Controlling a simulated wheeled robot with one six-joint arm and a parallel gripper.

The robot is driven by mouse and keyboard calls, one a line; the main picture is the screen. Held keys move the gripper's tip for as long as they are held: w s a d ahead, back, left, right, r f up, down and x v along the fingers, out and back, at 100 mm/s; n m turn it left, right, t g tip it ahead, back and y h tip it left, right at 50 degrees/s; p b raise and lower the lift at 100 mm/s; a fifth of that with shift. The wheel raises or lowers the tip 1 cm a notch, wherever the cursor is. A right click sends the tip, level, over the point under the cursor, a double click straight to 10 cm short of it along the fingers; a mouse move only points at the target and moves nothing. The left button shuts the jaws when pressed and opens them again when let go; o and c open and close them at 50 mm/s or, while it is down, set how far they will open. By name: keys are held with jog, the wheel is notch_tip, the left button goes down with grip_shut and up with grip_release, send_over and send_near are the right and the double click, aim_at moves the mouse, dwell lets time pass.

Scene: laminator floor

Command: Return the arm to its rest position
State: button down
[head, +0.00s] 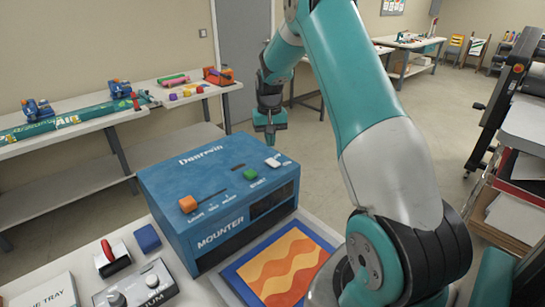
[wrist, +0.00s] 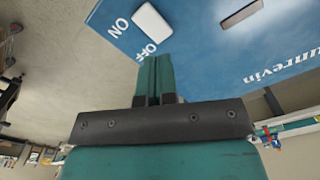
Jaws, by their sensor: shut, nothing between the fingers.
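My gripper (head: 270,137) hangs from my teal arm, just above the back right part of the blue mounter (head: 215,200). Its fingers are together and hold nothing. In the wrist view the shut fingers (wrist: 154,75) point toward the mounter's blue top, near the white rocker switch (wrist: 152,20) marked ON and OFF. That white switch also shows in the head view (head: 273,162). I cannot tell the exact gap between fingertips and machine. My arm is bent, raised and reaching forward from the right.
The mounter carries an orange lever knob (head: 188,204) and a green button (head: 250,174). An orange wavy print on a blue board (head: 285,265) lies at its front right. A red-handled roller (head: 112,258) and blue block (head: 147,238) lie left. A dark machine (head: 505,90) stands right.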

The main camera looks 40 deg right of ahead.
jog(key=shift+r+p, duration=0.35)
jog(key=shift+r, duration=0.35)
jog(key=s+a+r+n+t+y+b, duration=0.1)
jog(key=s+a+r+n+b, duration=0.2)
jog(key=a, duration=0.8)
jog(key=s+a+r+n+y+b, duration=0.1)
jog(key=s+a+r+n+b, duration=0.15)
jog(key=a, duration=0.85)
jog(key=s+a+n+y+b, duration=0.1)
jog(key=s+a+n+b, duration=0.1)
jog(key=s+a+n, duration=0.2)
jog(key=s+a+n+g+y+b, duration=0.1)
jog(key=s+a+n, duration=0.3)
jog(key=s+a, duration=0.7)
jog(key=s+b, duration=0.1)
jog(key=s, duration=0.7)
jog(key=shift+a, duration=0.25)
